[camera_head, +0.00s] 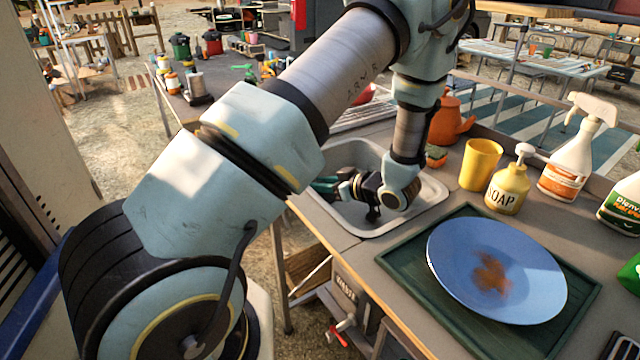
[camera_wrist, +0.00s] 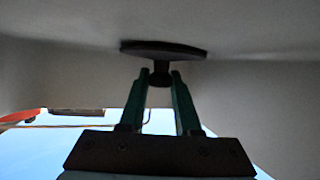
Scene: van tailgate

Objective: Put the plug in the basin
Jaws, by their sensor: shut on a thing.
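The basin (camera_head: 352,157) is a grey sink set into the counter in the middle of the head view. My gripper (camera_head: 325,186) reaches down into it, its teal fingers showing at the left side. In the wrist view my gripper (camera_wrist: 160,78) is shut on the narrow stem of the plug (camera_wrist: 163,50), a dark flat disc with a knob. The disc is close against a pale grey basin surface (camera_wrist: 60,62); I cannot tell whether it touches. The plug cannot be made out clearly in the head view, and no drain hole is clearly visible.
A blue plate (camera_head: 450,255) with a brown stain lies on a green tray (camera_head: 395,262) right of the basin. A yellow cup (camera_head: 481,165), soap bottle (camera_head: 508,190), spray bottle (camera_head: 572,160) and orange teapot (camera_head: 447,122) stand behind. My arm covers much of the left.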

